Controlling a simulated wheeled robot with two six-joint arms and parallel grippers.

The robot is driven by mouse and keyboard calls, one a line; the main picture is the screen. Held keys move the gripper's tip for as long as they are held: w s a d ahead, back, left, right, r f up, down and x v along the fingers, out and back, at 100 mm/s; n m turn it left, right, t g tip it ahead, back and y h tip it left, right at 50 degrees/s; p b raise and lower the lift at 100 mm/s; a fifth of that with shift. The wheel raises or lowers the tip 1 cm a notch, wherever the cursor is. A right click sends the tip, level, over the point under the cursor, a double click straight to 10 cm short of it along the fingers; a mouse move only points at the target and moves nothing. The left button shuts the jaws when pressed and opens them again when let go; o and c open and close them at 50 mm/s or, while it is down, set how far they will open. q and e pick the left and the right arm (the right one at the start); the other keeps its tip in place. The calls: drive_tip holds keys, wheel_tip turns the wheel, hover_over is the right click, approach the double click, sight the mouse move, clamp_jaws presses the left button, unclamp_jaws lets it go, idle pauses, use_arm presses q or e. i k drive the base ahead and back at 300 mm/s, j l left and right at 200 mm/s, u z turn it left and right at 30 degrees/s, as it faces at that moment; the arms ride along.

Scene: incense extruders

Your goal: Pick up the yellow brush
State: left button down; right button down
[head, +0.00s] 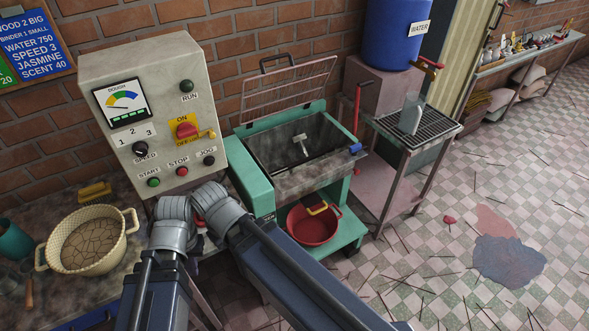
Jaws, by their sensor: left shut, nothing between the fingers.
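The yellow brush (95,191) lies on the workbench at the left, just behind the cream basket and below the grey control box. It shows a yellow back with darker bristles below. My left arm rises from the bottom of the head view, with its grey joints to the right of the basket. My left gripper is shut and empty, but its fingertips are hard to make out. Nothing of mine touches the brush. I do not see my right gripper.
The cream two-handled basket (85,237) with cracked brown contents stands in front of the brush. A teal cup (14,240) is at the left edge. The control box (155,110) rises behind. The green extruder (300,150) and red basin (314,226) are to the right.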

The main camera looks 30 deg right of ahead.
sight(101, 190)
drive_tip(key=i+j+z, duration=0.15)
drive_tip(key=j+z, duration=0.15)
drive_tip(key=j, duration=0.25)
drive_tip(key=i+j+z, duration=0.1)
drive_tip(key=j+z, duration=0.2)
drive_tip(key=j, duration=0.25)
drive_tip(key=j+z, duration=0.25)
drive_tip(key=j, duration=0.35)
